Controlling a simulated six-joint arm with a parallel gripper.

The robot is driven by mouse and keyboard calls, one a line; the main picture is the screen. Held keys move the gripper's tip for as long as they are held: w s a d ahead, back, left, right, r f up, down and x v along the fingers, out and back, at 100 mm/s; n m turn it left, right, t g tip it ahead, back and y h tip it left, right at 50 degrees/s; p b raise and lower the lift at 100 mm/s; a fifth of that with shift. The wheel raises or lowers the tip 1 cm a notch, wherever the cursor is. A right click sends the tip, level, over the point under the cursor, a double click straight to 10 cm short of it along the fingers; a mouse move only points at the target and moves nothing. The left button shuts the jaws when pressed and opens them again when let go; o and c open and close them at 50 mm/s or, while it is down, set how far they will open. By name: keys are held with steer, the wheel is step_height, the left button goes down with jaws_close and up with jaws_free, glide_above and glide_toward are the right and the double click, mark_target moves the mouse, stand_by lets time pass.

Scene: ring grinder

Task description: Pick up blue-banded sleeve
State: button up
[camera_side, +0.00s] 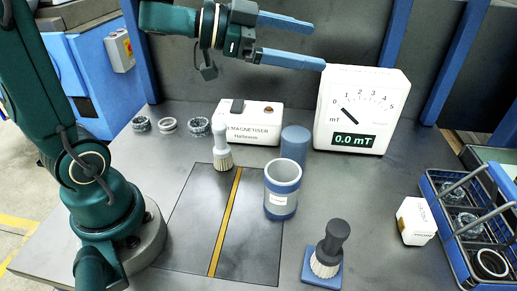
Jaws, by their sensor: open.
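The blue-banded sleeve (281,190) stands upright on the table, right of the yellow stripe. My gripper (316,46) is high up at the top of the view, well above and behind the sleeve in the picture. Its two long blue fingers are spread apart and point right, with nothing between them.
A plain blue cylinder (295,143) stands just behind the sleeve. A light-handled brush (221,150) is to its left and a dark-handled brush (328,248) to its front right. The demagnetiser (258,127), mT meter (360,110), white box (416,221) and wire basket (455,238) stand around.

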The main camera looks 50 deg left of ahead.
mark_target(274, 178)
steer(key=s+d+f+m+g+h, duration=0.3)
steer(key=s+d+f+g+h, duration=0.1)
steer(key=s+f+g, duration=0.25)
steer(key=shift+g+h, duration=0.25)
steer(key=shift+h, duration=0.05)
steer(key=f, duration=0.5)
steer(key=s+f, duration=0.1)
steer(key=f, duration=0.9)
steer(key=shift+s+f, duration=0.15)
steer(key=shift+x, duration=2.55)
steer(key=c, duration=1.2)
steer(key=shift+c, duration=0.2)
